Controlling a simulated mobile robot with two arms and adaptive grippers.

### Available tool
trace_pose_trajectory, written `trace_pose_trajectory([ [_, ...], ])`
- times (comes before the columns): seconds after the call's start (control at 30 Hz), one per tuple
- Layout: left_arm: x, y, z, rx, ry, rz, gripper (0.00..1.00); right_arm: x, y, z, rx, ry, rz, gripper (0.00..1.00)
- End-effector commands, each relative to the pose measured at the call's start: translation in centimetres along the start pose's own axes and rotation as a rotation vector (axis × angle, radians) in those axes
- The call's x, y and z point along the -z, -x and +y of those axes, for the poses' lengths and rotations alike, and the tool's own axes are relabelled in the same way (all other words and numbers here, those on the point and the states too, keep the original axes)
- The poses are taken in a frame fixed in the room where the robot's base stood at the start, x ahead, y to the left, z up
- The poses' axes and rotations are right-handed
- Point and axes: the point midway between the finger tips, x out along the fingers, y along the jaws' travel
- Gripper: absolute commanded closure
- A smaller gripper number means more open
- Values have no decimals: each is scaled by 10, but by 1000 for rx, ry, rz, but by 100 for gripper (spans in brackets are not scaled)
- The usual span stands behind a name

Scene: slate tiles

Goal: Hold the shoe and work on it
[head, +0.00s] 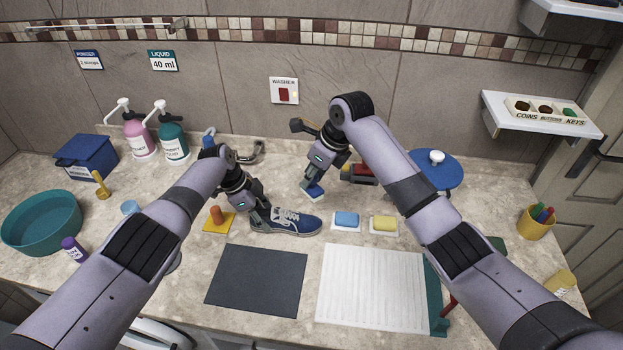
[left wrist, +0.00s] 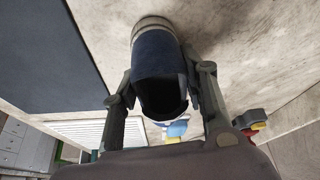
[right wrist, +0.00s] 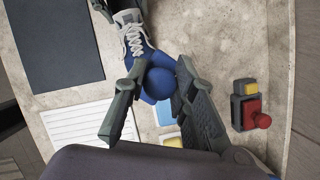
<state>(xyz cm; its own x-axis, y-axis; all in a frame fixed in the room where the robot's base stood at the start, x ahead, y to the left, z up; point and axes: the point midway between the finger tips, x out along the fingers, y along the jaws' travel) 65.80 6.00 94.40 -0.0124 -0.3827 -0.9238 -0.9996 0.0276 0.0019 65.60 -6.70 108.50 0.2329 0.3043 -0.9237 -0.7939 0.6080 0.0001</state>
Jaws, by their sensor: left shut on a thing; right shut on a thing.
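A dark blue shoe (head: 295,222) with white laces and a pale sole rests on the counter, toe to the right. My left gripper (head: 260,212) is shut on its heel end; the left wrist view shows the shoe's opening (left wrist: 160,75) between the fingers. My right gripper (head: 316,176) is shut on a blue brush (head: 312,191) with a pale underside, held just behind and above the shoe's toe. The right wrist view shows the brush's round knob (right wrist: 160,82) between the fingers, with the shoe (right wrist: 132,35) beyond it. Whether brush and shoe touch cannot be told.
A dark mat (head: 257,280) and a white ribbed mat (head: 370,290) lie in front. Blue (head: 346,219) and yellow (head: 383,224) sponges sit right of the shoe. An orange-knobbed yellow piece (head: 218,220) stands left. Pump bottles (head: 172,145) and a teal basin (head: 42,222) are further left.

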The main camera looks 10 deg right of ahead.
Motion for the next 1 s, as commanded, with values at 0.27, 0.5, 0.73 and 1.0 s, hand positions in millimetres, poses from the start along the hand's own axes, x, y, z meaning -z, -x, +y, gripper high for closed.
trace_pose_trajectory([
  [0.27, 0, 0, 0, 0, 0, 0, 100, 0, 0, 0, 0, 0, 0, 100],
  [0.5, 0, 0, 0, 0, 0, 0, 51, 0, 0, 0, 0, 0, 0, 100],
  [0.73, 0, 0, 0, 0, 0, 0, 37, 0, 0, 0, 0, 0, 0, 100],
  [1.0, 0, 0, 0, 0, 0, 0, 37, 0, 0, 0, 0, 0, 0, 100],
])
